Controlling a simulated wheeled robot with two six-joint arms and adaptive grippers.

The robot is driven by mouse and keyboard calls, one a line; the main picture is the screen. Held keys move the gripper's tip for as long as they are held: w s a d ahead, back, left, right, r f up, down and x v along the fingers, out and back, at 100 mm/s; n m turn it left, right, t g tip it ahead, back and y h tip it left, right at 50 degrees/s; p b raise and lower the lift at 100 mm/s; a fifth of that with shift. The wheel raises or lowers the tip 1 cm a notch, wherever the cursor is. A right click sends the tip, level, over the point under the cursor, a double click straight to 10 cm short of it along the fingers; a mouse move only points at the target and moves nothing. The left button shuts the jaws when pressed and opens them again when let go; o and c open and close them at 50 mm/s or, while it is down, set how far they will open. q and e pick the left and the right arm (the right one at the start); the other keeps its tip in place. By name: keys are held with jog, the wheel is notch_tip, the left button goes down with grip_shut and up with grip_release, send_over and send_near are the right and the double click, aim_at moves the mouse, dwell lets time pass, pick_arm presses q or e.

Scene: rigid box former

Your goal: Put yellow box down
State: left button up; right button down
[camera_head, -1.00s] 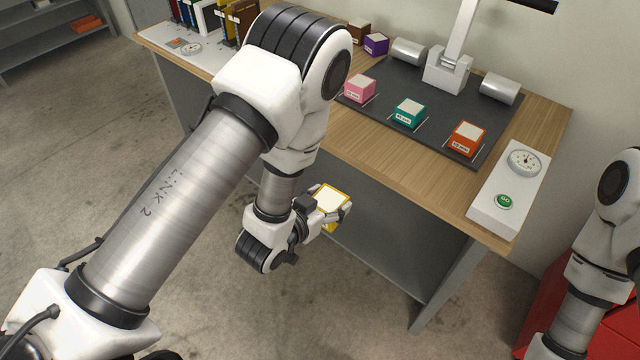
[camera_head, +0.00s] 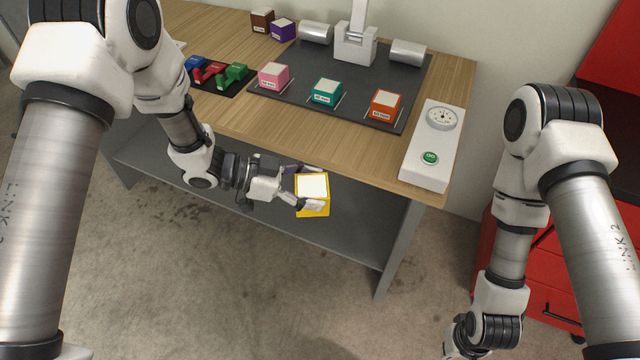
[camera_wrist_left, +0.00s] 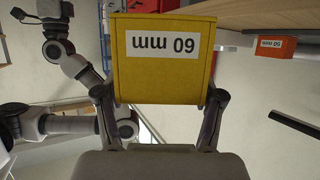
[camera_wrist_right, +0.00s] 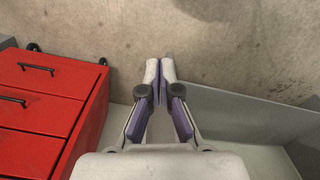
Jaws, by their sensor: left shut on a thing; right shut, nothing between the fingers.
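The yellow box (camera_head: 312,205) has a white top. My left gripper (camera_head: 306,192) is shut on it and holds it in front of the table's front edge, over the lower shelf and floor. In the left wrist view the yellow box (camera_wrist_left: 163,75) fills the space between the fingers, and its label reads 60 mm, upside down. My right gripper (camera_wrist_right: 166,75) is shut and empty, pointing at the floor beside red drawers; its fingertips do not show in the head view.
Pink (camera_head: 274,76), teal (camera_head: 327,92) and orange (camera_head: 386,105) boxes stand on a dark mat (camera_head: 300,60) on the table. A white panel (camera_head: 424,160) with dial and green button is at the right end. Bare wood (camera_head: 290,130) lies along the front. A red cabinet (camera_wrist_right: 45,95) stands right of the table.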

pick_arm(q)
jog(key=shift+a+m+g, duration=0.15)
jog(key=shift+m+g, duration=0.15)
pick_arm(e)
jog(key=c, duration=1.5)
grip_release()
pick_arm(q)
jog(key=shift+s, duration=0.1)
pick_arm(e)
jog(key=o, duration=0.5)
jog(key=shift+w, duration=0.2)
jog(key=o, duration=1)
jog(key=w+a+t+y, duration=0.1)
jog(key=w+a, duration=0.1)
jog(key=w+a+n+t+y, duration=0.1)
jog(key=w+a, duration=0.1)
jog(key=shift+w+f, duration=0.15)
jog(key=shift+w, duration=0.25)
jog(key=shift+c, duration=0.2)
jog(key=n+g+y, duration=0.4)
jog(key=n+y, duration=0.7)
jog(key=n, duration=0.8)
send_near(319, 197)
notch_tip(319, 197, down, 3)
jog(key=w+d, duration=0.1)
jog(key=w, duration=0.2)
jog(key=x, duration=1.1)
jog(key=shift+s+a+f, duration=0.1)
jog(key=shift+a+f, duration=0.1)
jog(key=shift+f, duration=0.05)
